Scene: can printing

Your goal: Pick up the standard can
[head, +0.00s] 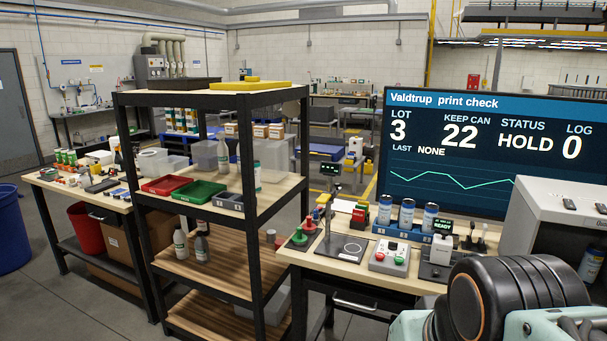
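Three blue-and-white cans stand upright in a blue rack (400,234) on the right workbench: a left can (385,210), a middle can (406,214) and a right can (430,217). I cannot read their labels, so I cannot tell which is the standard can. Another can (590,264) shows inside the white cabinet at the right edge. Black and pale green links of my arm fill the bottom right corner. My gripper's fingers are not visible.
A control box (389,258) with red and green buttons, a small device reading READY (441,250) and a stand with a round plate (343,248) are near the rack. A large screen (480,150) is behind. A black shelf unit (210,98) stands left.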

